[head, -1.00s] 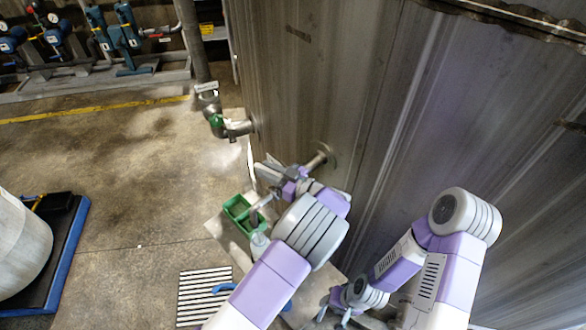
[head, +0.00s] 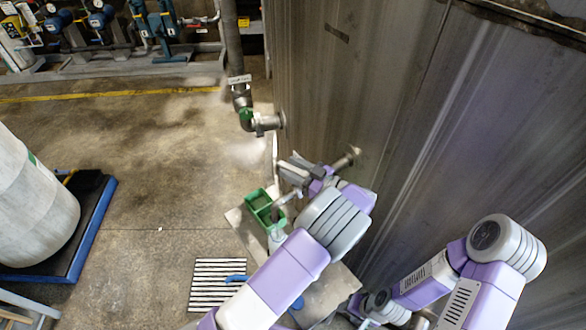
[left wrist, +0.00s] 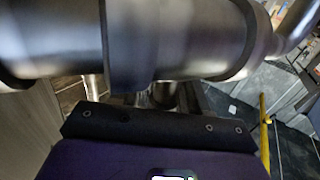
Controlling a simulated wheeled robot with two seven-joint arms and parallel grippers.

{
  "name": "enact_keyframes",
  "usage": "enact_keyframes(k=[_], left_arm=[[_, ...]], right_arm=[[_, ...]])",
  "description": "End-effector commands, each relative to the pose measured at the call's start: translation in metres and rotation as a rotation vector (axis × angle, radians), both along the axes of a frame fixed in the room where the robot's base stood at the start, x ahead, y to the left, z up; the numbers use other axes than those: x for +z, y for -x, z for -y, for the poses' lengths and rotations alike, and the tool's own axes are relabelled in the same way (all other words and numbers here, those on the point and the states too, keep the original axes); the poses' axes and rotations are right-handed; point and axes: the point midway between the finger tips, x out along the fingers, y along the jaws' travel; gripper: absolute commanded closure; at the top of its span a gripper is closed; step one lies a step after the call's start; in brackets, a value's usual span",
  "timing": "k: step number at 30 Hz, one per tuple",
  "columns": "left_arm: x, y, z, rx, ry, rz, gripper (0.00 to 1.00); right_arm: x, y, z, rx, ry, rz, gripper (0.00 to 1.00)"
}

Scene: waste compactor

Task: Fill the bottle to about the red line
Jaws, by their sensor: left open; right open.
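A pale, translucent bottle-like object (head: 277,239) stands on the low table, partly behind my left arm. I cannot make out a red line on it or its fill level. My left gripper (head: 290,172) is open beside the tank, left of a short pipe stub (head: 347,158) on the tank wall and above a green tray (head: 262,208). In the left wrist view a blurred, shiny metal pipe (left wrist: 180,40) fills the top, very close. My right gripper (head: 366,322) is low at the bottom edge, partly cut off, open, away from the bottle.
The tall metal tank (head: 400,120) stands close on the right. A large pale drum (head: 35,205) stands at left; floor between is clear.

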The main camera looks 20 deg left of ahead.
Motion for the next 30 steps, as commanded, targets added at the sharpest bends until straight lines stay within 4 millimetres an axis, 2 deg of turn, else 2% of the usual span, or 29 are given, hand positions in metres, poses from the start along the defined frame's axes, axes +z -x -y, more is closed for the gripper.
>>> enact_keyframes(k=[15,19,30], left_arm=[[0.0,0.019,0.067,-0.001,0.0,0.001,0.55],[0.0,0.021,0.072,0.0,0.001,0.001,0.55],[0.0,0.021,0.072,0.0,0.0,0.0,0.55]], right_arm=[[-0.008,0.0,0.0,0.0,0.0,0.0,0.55],[-0.008,0.0,0.0,0.0,0.0,0.0,0.55],[-0.008,0.0,0.0,0.0,0.0,0.0,0.55]])
